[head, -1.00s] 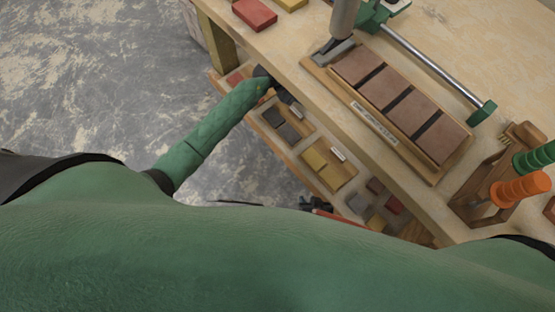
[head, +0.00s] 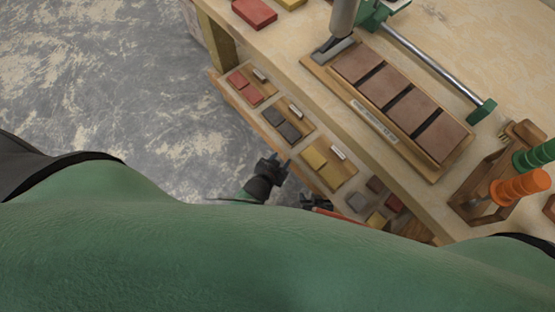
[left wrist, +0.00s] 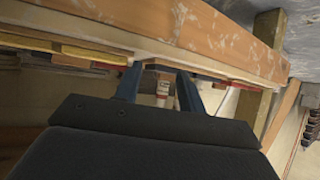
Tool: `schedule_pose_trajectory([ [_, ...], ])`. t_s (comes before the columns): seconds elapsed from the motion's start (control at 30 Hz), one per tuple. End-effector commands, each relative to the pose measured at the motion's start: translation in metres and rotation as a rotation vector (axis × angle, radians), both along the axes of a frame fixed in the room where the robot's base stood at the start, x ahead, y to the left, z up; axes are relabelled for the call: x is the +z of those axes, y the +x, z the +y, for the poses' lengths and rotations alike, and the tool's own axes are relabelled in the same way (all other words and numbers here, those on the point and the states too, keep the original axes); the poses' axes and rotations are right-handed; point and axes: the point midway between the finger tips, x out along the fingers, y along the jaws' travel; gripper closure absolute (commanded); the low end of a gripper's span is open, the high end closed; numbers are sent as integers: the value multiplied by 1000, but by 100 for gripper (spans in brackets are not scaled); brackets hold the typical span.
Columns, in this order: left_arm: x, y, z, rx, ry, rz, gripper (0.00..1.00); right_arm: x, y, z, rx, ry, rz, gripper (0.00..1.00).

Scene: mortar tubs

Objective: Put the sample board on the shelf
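Small wooden sample boards lie in a row on the low shelf (head: 222,83) below the bench edge. One has red tiles (head: 243,85), one has dark grey tiles (head: 281,122) and one has yellow tiles (head: 316,157); each has a white label. My left gripper (head: 283,162) is beside the shelf's front edge, near the grey and yellow boards. Its fingers (left wrist: 160,82) stand apart with nothing between them in the left wrist view. My right gripper (head: 306,200) shows only as a small dark part, mostly hidden by my body, beside a red strip (head: 328,214).
On the bench (head: 440,40) lie a long board with brown tiles (head: 410,110), a metal bar clamp (head: 430,62), red and yellow blocks, and a wooden rack (head: 480,200) with green and orange handles. Loose tiles (head: 375,203) lie farther right on the shelf. The floor at left is clear.

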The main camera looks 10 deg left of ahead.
Motion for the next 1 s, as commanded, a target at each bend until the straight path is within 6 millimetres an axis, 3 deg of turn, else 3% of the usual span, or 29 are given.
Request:
schedule_pose_trajectory([
  [0.03,-12,-26,0,18,-26,88,60,0,0,0,0,0,0,69],
  [0.1,-25,-56,-2,31,-59,193,60,0,0,0,0,0,0,69],
  [0.2,-36,-88,-8,35,-100,303,60,0,-1,0,0,0,1,69],
  [0.3,-40,-106,-11,31,-124,361,60,-1,-2,0,0,0,2,69],
  [0.7,-41,-112,-12,29,-132,381,60,-2,-7,0,0,0,9,69],
  [1.0,-42,-111,-12,29,-131,381,60,-1,0,-1,0,-3,1,69],
])
